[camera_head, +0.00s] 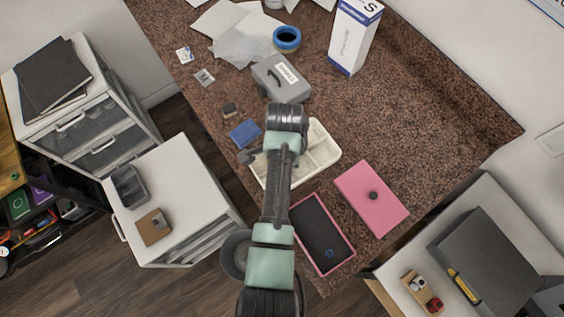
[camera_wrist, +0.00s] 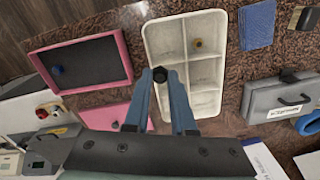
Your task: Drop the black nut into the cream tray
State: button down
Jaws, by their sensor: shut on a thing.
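My gripper (camera_wrist: 160,76) is shut on the black nut (camera_wrist: 160,74), which shows between the two blue-grey fingertips in the wrist view. The cream tray (camera_wrist: 149,42) lies under and beyond the fingertips, with several compartments. The nut appears over the tray's left part in that view; its height above the tray is hard to tell. A small brass-coloured piece (camera_wrist: 197,43) sits in one compartment. In the head view the tray (camera_head: 334,153) is partly covered by my arm, and the fingertips and nut are hidden.
A pink-rimmed dark tray (camera_head: 348,256) holds a blue nut (camera_head: 329,253). A pink lid (camera_head: 360,184) with a black knob (camera_head: 373,195) lies beside it. A blue cloth (camera_head: 243,133), a grey case (camera_head: 274,81), blue tape (camera_head: 287,38) and a white box (camera_head: 352,38) stand around the tray.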

notch_tip(320, 180, down, 4)
jog(key=b, duration=0.3)
jog(key=c, duration=0.7)
grip_release()
notch_tip(320, 180, up, 12)
jog(key=shift+r, duration=0.1)
jog(key=shift+r+p, duration=0.45)
jog(key=shift+p, duration=0.1)
